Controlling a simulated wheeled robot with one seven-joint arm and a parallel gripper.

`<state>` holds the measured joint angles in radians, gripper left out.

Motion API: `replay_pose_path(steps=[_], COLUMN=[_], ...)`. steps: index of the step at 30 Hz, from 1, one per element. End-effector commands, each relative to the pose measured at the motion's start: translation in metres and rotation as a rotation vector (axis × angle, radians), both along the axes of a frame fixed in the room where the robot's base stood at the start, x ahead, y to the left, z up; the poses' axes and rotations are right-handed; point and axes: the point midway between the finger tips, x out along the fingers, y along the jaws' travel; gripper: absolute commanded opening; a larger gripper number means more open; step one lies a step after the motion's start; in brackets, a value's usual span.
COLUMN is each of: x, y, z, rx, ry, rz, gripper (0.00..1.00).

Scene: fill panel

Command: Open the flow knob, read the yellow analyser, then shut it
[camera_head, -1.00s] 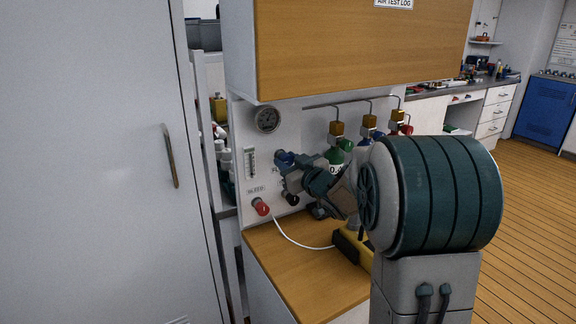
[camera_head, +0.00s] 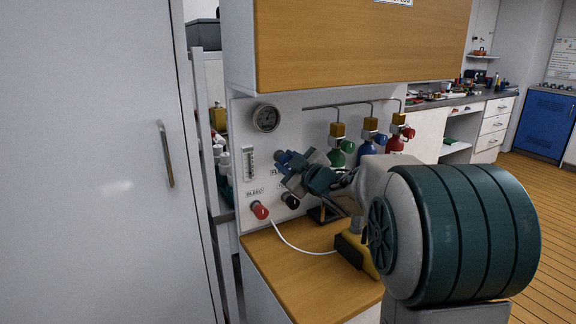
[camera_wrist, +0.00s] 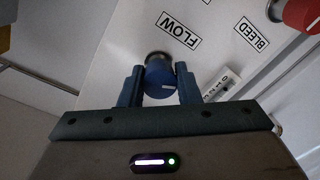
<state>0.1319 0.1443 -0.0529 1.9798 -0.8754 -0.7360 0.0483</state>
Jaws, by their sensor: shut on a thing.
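The blue flow knob (camera_wrist: 160,80) sits on the white fill panel, beside its FLOW label (camera_wrist: 179,34) in the wrist view. My gripper (camera_wrist: 160,88) is shut on the knob, one finger on each side of it. In the head view my gripper (camera_head: 291,166) meets the panel left of the bottles and hides most of the knob. The yellow analyser (camera_head: 352,250) stands on the wooden counter, partly hidden behind my arm. Its display cannot be read from here. A white tube runs from the red bleed fitting (camera_head: 260,210) to it.
A round gauge (camera_head: 266,118) and a flow tube (camera_head: 249,162) are on the panel. Green, blue and red bottles (camera_head: 394,143) stand behind my arm. A wooden-fronted cabinet (camera_head: 360,45) hangs above. A grey door (camera_head: 95,160) closes off the left. The counter's front (camera_head: 310,285) is clear.

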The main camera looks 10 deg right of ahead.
Motion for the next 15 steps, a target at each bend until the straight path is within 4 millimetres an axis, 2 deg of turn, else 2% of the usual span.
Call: replay_pose_path(steps=[9, 10, 11, 12, 15], x=[0.0002, 0.0002, 0.0001, 0.0001, 0.0001], y=[-0.0009, -0.0009, -0.0009, -0.0009, -0.0006], z=[0.0006, 0.0006, 0.0005, 0.0005, 0.0005], rx=[0.0, 0.0, 0.0, 0.0, 0.0], ry=[0.0, 0.0, 0.0, 0.0, 0.0], rz=[-0.002, -0.002, -0.002, -0.002, -0.001], gripper=[0.07, 0.38, 0.46, 0.51, 0.51])
